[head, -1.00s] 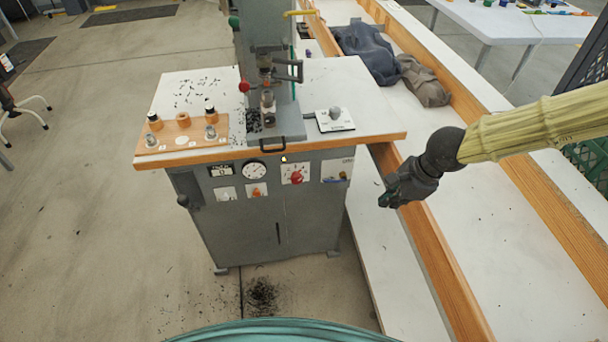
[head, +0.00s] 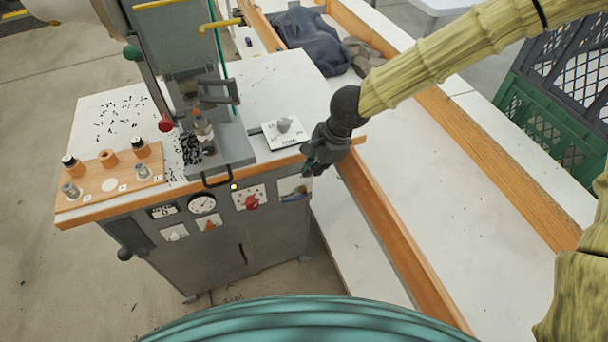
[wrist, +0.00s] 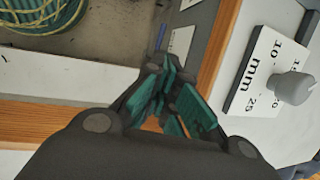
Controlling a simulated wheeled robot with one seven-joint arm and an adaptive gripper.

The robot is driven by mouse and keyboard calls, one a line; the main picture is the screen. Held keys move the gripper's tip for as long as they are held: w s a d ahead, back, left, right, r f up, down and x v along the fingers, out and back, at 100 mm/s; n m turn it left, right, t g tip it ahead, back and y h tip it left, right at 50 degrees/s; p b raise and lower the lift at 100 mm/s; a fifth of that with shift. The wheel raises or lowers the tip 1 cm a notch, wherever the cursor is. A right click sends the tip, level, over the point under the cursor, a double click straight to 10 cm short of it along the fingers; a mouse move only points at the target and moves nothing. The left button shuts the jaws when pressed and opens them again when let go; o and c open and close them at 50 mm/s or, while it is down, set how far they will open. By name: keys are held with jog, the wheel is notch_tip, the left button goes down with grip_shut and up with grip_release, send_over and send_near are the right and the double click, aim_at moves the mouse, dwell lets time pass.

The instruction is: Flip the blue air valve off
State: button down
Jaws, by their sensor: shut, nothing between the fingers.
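The blue air valve (head: 293,197) is a small blue lever on a white plate at the right end of the press cabinet's front panel. Its lever looks roughly level, slightly tilted, in the head view. My gripper (head: 309,168) is shut and empty, just above and right of the valve plate near the tabletop's front right corner. In the wrist view my gripper's teal fingers (wrist: 168,100) are together. A white plate (wrist: 182,41) shows just beyond them, and the fingers partly hide that area. I cannot tell whether the fingers touch the valve.
The press cabinet (head: 240,250) also carries a red knob (head: 252,202), a gauge (head: 202,204) and an orange switch (head: 210,224). A white dial plate with a grey knob (head: 284,125) lies on the tabletop near my gripper. A wooden-edged bench (head: 400,250) runs along the right.

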aim_at(294, 199)
jog(key=b+x, duration=0.1)
jog(key=x, duration=0.5)
jog(key=b+x, duration=0.1)
jog(key=x, duration=0.6)
jog(key=shift+s+a, duration=0.15)
jog(key=shift+s, duration=0.05)
jog(key=shift+a+f, duration=0.1)
jog(key=shift+s+a+f+h, duration=0.15)
jog(key=shift+a+h, duration=0.1)
jog(key=shift+h, duration=0.55)
jog(key=shift+a+f+t+h+p, duration=0.25)
jog(key=shift+t+h+p, duration=0.25)
jog(key=shift+h+p, duration=0.3)
jog(key=shift+d+f, duration=0.1)
jog(key=shift+r+p, duration=0.7)
jog(key=shift+p, duration=0.1)
jog(key=shift+r+p, duration=0.3)
jog(key=shift+p, duration=0.05)
